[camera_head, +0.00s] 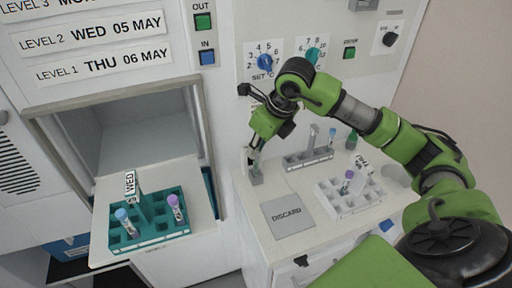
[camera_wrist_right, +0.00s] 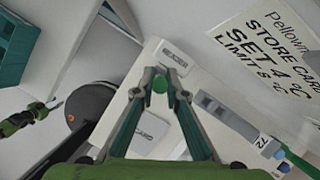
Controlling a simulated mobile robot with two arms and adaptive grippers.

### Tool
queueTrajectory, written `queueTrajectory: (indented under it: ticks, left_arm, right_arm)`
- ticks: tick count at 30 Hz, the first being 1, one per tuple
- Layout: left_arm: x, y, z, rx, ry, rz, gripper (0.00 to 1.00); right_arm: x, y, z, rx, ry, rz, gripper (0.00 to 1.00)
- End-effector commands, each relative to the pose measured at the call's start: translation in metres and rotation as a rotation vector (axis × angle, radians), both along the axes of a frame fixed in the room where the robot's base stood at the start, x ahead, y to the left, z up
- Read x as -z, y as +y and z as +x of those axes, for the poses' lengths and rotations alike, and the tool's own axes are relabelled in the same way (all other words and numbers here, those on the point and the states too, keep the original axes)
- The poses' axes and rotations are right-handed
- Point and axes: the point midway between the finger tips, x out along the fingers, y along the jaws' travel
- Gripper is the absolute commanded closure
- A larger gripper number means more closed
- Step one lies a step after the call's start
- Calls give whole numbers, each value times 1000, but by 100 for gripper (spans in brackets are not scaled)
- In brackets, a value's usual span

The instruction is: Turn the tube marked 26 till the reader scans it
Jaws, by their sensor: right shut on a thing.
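My right gripper (camera_head: 254,160) is shut on a tube with a green cap (camera_wrist_right: 160,85), seen from above between the fingertips in the right wrist view. Its number does not show, so I cannot tell whether it reads 26. The reader's label (camera_wrist_right: 174,57) shows just beyond the fingertips in the right wrist view. The tube's lower part is hidden, so I cannot tell how deep it sits. My left gripper does not show in the head view.
A grey DISCARD plate (camera_head: 287,215) lies on the counter. Behind it stand a grey rack (camera_head: 306,160) and a white rack (camera_head: 341,204) with a THU flag and a purple-capped tube (camera_head: 347,178). A teal rack (camera_head: 150,236) with a WED flag and capped tubes sits on the left shelf.

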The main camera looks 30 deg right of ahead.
Motion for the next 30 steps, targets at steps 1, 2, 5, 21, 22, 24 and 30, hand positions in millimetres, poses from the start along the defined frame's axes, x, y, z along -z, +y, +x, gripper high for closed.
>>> queueTrajectory:
  ticks: [1, 2, 5, 21, 22, 24, 30]
  left_arm:
    - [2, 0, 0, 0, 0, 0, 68]
    - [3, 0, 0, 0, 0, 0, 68]
    - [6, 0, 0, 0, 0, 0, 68]
    - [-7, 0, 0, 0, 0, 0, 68]
    - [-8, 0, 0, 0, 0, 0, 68]
    - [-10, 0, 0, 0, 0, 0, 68]
    - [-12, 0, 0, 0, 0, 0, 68]
  right_arm:
    - [2, 0, 0, 0, 0, 0, 100]
    - [3, 0, 0, 0, 0, 0, 100]
    - [6, 0, 0, 0, 0, 0, 100]
    - [-13, 0, 0, 0, 0, -1, 100]
    - [-15, 0, 0, 0, 0, -1, 100]
    - [-18, 0, 0, 0, 0, -1, 100]
    - [-21, 0, 0, 0, 0, 0, 100]
